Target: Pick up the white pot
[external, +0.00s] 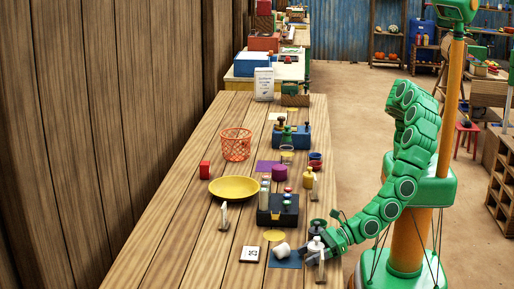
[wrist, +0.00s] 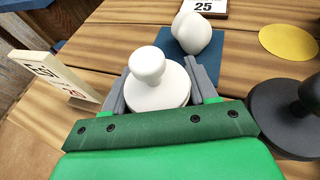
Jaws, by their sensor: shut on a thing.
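A white, round, knobbed thing (wrist: 157,88), which looks like the white pot, stands upright between the two grey fingers of my gripper (wrist: 162,92) in the wrist view. The fingers are shut on its sides. In the external view the white pot (external: 315,246) shows at the end of my green arm, at the table's near right edge. A second white, rounded thing (wrist: 195,35) lies tilted on a blue mat (wrist: 212,60), just beyond. It also shows in the external view (external: 283,250). I cannot tell whether the held pot touches the table.
A dark knobbed thing (wrist: 290,110) stands close on the right in the wrist view. A standing card (wrist: 55,78) is close on the left. A card marked 25 (wrist: 203,7) and a yellow disc (wrist: 289,41) lie farther off. A yellow bowl (external: 234,188) stands farther up the table.

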